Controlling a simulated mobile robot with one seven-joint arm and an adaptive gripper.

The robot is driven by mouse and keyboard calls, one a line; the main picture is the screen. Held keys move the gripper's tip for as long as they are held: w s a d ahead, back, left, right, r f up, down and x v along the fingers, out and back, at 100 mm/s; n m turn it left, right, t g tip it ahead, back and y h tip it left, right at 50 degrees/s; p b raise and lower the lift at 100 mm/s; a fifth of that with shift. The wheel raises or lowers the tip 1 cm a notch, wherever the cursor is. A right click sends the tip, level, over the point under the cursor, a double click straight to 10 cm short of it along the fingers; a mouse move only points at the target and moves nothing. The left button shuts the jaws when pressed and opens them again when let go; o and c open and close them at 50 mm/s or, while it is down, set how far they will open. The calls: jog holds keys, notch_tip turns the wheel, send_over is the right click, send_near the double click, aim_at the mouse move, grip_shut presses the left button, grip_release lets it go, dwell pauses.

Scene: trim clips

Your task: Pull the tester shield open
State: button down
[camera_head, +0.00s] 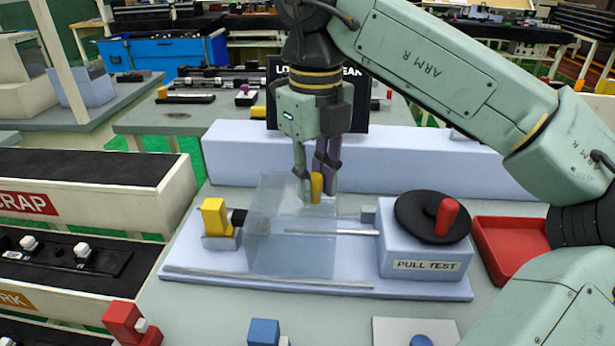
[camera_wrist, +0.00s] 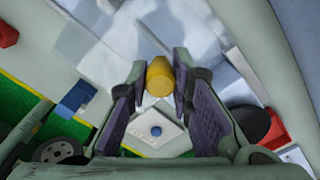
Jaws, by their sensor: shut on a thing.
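The tester shield (camera_head: 290,235) is a clear, see-through panel standing on the pale base of the pull tester (camera_head: 420,250). A yellow knob (camera_head: 317,187) sits at the shield's upper right. My gripper (camera_head: 316,190) comes down from above and is shut on the yellow knob. In the wrist view the knob (camera_wrist: 160,77) lies between the two purple finger pads of my gripper (camera_wrist: 157,85). The shield is hard to make out in the wrist view. The tester has a black dial with a red handle (camera_head: 446,217) at right and a yellow clamp (camera_head: 215,217) at left.
A long pale box (camera_head: 230,155) runs behind the tester. A red tray (camera_head: 505,245) stands at right. A red block (camera_head: 128,322), a blue block (camera_head: 264,332) and a white plate with a blue button (camera_head: 421,340) lie in front. The scrap bin (camera_head: 25,202) is at left.

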jog(key=shift+a, duration=0.15)
jog(key=c, duration=1.4)
grip_release()
notch_tip(320, 180, up, 8)
jog(key=shift+f, duration=0.25)
